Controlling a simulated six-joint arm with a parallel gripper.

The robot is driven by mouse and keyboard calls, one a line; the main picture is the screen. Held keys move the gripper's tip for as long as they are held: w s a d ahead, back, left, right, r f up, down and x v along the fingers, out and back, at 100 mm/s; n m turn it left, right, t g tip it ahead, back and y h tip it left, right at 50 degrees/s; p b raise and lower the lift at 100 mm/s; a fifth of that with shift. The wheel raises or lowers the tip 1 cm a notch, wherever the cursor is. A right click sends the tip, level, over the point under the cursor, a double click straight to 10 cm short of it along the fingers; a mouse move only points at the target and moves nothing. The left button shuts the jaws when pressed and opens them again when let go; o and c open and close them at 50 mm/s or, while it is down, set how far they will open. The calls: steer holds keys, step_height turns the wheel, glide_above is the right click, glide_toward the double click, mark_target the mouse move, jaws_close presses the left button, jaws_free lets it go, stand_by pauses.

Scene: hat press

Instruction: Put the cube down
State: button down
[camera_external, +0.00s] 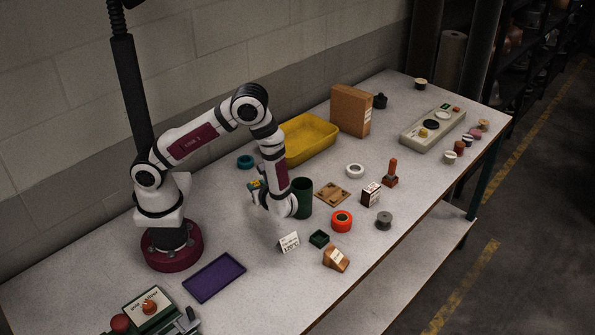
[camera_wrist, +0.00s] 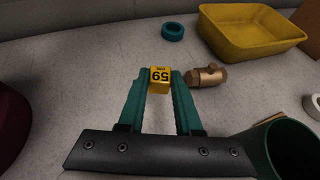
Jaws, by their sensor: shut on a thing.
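The yellow cube (camera_wrist: 160,78), with dark numbers on its face, sits between the tips of my gripper's green fingers (camera_wrist: 160,84) in the wrist view. My gripper is shut on it. In the outside view my gripper (camera_external: 256,186) is low over the table, left of the dark green cup (camera_external: 302,197), and only a small yellow patch of the cube (camera_external: 259,184) shows. I cannot tell whether the cube touches the table. A brown and copper cylindrical piece (camera_wrist: 208,76) lies just right of the fingertips in the wrist view.
A yellow tray (camera_external: 309,139) and a teal ring (camera_external: 245,161) stand behind my gripper. The cup's rim (camera_wrist: 262,136) is close on its right in the wrist view. A purple tray (camera_external: 214,277) and a white sign (camera_external: 289,243) stand nearer the front. Table left of the cube is clear.

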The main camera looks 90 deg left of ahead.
steer(key=shift+s+a+f, duration=0.15)
steer(key=shift+a+f, duration=0.8)
steer(key=shift+a, duration=0.1)
steer(key=shift+f, duration=1.75)
steer(key=c, duration=0.6)
jaws_free()
steer(key=shift+f, duration=0.1)
